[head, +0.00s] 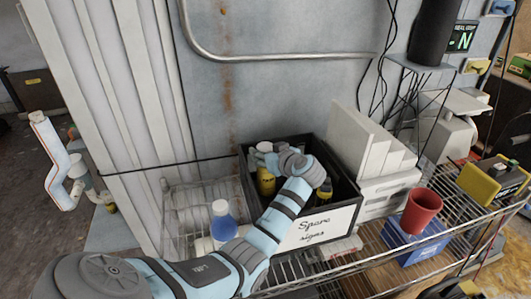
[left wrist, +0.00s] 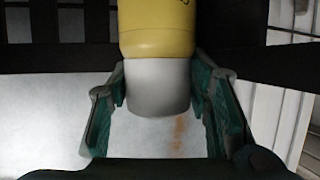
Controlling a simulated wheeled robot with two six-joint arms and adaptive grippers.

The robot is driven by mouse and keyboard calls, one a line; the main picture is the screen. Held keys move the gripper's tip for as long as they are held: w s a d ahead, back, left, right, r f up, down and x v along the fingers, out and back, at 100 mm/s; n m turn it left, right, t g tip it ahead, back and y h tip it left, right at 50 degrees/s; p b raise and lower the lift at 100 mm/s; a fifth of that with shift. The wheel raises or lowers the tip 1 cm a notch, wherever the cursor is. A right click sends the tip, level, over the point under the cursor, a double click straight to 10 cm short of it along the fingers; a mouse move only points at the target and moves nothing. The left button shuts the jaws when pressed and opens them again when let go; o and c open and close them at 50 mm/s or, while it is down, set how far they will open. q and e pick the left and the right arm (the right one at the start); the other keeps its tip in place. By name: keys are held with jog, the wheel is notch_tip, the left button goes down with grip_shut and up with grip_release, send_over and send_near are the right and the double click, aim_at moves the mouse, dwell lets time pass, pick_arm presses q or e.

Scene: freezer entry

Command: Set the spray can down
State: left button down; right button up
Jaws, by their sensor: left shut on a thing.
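The spray can (head: 266,184) is yellow with a pale top and stands roughly upright in the head view. It is at the left end of the black bin labelled "Spare signs" (head: 318,228). My left gripper (head: 268,157) is at its top. In the left wrist view, the can's yellow body (left wrist: 157,35) and pale grey-white end show between the two green fingers of my left gripper (left wrist: 158,88), which is shut on it. The can's lower end is hidden by the bin and my arm, so I cannot tell whether it touches the bin's floor. My right gripper is not in view.
A blue bottle with a white cap (head: 222,222) stands left of the bin. White panels (head: 362,145) stand close behind its right side. A red cup (head: 421,210), a blue box (head: 418,243) and a yellow-black device (head: 495,180) are farther right on the wire shelf (head: 385,270).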

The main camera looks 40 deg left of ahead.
pick_arm(q)
jog(key=shift+s, duration=0.2)
jog(key=c, duration=1.1)
grip_release()
jog(key=shift+o, duration=1.4)
jog(key=shift+f, duration=0.1)
jog(key=shift+w, duration=0.15)
jog(key=b+v, duration=0.1)
jog(key=v, duration=1.1)
